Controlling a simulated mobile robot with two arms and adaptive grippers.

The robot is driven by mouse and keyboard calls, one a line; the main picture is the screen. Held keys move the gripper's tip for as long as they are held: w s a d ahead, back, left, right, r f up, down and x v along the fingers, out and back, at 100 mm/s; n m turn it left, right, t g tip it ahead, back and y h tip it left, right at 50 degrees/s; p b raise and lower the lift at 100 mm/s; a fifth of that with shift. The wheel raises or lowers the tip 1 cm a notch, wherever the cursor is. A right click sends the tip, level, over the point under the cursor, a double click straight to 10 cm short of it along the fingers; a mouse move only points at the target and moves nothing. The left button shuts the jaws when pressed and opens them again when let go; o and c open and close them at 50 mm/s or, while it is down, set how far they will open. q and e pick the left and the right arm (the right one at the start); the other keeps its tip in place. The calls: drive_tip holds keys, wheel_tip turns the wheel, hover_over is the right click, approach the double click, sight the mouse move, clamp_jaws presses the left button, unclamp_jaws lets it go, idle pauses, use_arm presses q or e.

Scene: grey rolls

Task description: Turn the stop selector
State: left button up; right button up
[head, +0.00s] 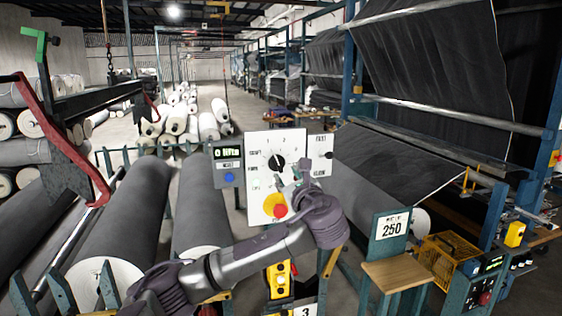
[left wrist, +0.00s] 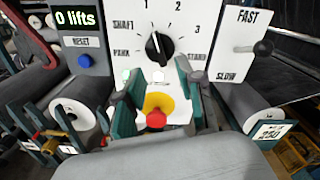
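The selector is a round black knob (head: 275,162) on a white panel (head: 258,146), with labels around it. It shows larger in the left wrist view (left wrist: 160,46), where its pointer line leans up and slightly left, toward the 1. My left gripper (head: 292,181) is in front of the panel, just below and right of the knob in the head view. In the left wrist view its two teal fingers (left wrist: 158,88) are spread apart with nothing between them, below the knob and apart from it. My right gripper is not in view.
Below the knob is a red button (left wrist: 155,119) on a yellow disc. A FAST/SLOW lever (left wrist: 263,47) sits to the right, and a counter box reading "0 lifts" with a blue button (left wrist: 85,60) to the left. Grey rolls (head: 123,222) lie at the left.

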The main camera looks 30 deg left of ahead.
sight(280, 167)
use_arm(q)
drive_tip(key=p+x, duration=0.2)
drive_tip(key=x, duration=0.3)
drive_tip(key=shift+w+a+r, duration=0.1)
drive_tip(key=shift+w+a, duration=0.1)
drive_tip(key=shift+a, duration=0.05)
drive_tip(key=shift+w+a, duration=0.3)
drive_tip(key=shift+a, duration=0.05)
clamp_jaws()
